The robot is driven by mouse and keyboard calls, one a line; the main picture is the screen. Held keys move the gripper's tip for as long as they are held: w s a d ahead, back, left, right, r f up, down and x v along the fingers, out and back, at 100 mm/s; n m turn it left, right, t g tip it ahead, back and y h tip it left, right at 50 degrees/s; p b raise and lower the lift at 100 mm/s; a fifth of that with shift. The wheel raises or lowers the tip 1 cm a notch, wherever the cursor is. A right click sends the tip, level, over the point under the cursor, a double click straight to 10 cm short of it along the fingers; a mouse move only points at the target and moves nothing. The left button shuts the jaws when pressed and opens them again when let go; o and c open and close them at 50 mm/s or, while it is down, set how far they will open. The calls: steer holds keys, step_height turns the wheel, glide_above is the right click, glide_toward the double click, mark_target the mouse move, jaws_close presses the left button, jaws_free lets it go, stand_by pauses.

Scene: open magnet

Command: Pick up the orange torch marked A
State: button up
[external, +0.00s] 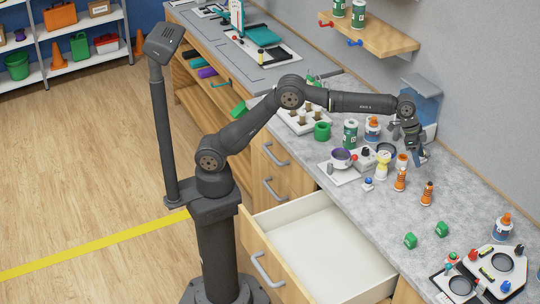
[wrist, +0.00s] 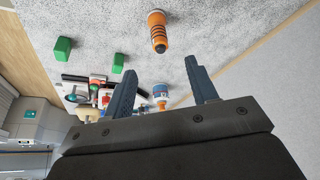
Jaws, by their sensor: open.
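Two orange objects with dark bands, torch-like, stand on the grey worktop in the external view: a left one (external: 400,180) and a right one (external: 427,194). No letter is readable on either, so I cannot tell which is marked A. The wrist view shows one banded orange torch (wrist: 158,32), near the top, beyond the fingertips. My gripper (external: 417,154) is above the worktop near the wall, behind and above the two orange objects. In the wrist view its two blue-grey fingers (wrist: 160,66) are spread apart with nothing held between them.
Two green blocks (external: 410,241) (external: 441,229) stand in front of the torches. A yellow hourglass-shaped object (external: 382,165), a purple-topped pot (external: 341,159) and a green-white can (external: 350,134) crowd the left. An open white drawer (external: 325,250) juts out below the worktop.

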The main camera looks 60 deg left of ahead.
glide_toward(430, 199)
steer(key=shift+x, duration=3.5)
steer(key=shift+a, duration=0.1)
steer(key=c, duration=0.9)
